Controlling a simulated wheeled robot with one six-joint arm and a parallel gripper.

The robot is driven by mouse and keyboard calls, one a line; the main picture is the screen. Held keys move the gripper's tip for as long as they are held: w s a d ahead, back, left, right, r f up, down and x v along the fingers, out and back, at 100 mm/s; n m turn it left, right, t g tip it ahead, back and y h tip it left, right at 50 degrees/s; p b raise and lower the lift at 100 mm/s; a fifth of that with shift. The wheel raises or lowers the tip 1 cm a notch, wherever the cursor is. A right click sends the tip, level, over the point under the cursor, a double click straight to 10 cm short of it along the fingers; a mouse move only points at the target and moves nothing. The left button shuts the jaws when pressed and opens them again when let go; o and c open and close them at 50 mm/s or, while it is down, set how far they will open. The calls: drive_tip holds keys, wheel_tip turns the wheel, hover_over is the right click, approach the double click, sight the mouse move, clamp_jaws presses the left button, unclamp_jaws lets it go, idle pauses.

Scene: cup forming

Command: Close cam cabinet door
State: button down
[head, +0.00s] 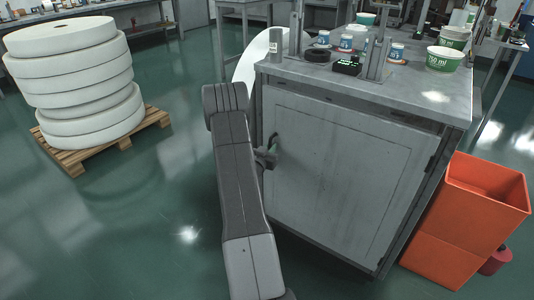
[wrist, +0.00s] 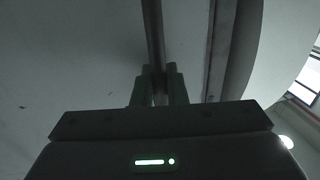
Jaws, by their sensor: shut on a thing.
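The cam cabinet door (head: 340,180) is a grey panel on the front of the grey machine cabinet. It looks flush, or nearly flush, with the cabinet frame in the head view. Its dark upright handle (head: 274,142) is at the upper left of the door. My gripper (head: 268,157) is at this handle, partly hidden by my arm. In the wrist view the two fingers of my gripper (wrist: 159,84) are on either side of the handle bar (wrist: 154,35), shut on it. The door surface (wrist: 75,55) fills the left of the wrist view.
Orange bins (head: 470,220) stand right of the cabinet. White paper rolls (head: 75,80) are stacked on a wooden pallet (head: 105,148) at the left. Cups, small jars and a black device (head: 348,65) are on the cabinet top (head: 420,92). Green floor between pallet and cabinet is clear.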

drive_tip(key=shift+w+d+r, duration=0.15)
drive_tip(key=shift+w, duration=0.05)
drive_tip(key=c, duration=1.6)
unclamp_jaws()
drive_tip(key=shift+w+d, duration=0.1)
drive_tip(key=shift+w, duration=0.05)
drive_tip(key=shift+o, duration=0.2)
drive_tip(key=shift+s+f, duration=0.2)
drive_tip(key=shift+s, duration=0.2)
drive_tip(key=v, duration=1.3)
drive_tip(key=shift+a, duration=0.3)
drive_tip(key=shift+w+r, duration=0.1)
drive_tip(key=shift+r, duration=0.05)
drive_tip(key=x, duration=1.3)
drive_tip(key=shift+w+d, duration=0.25)
drive_tip(key=shift+s+a, duration=0.15)
drive_tip(key=shift+s, duration=0.1)
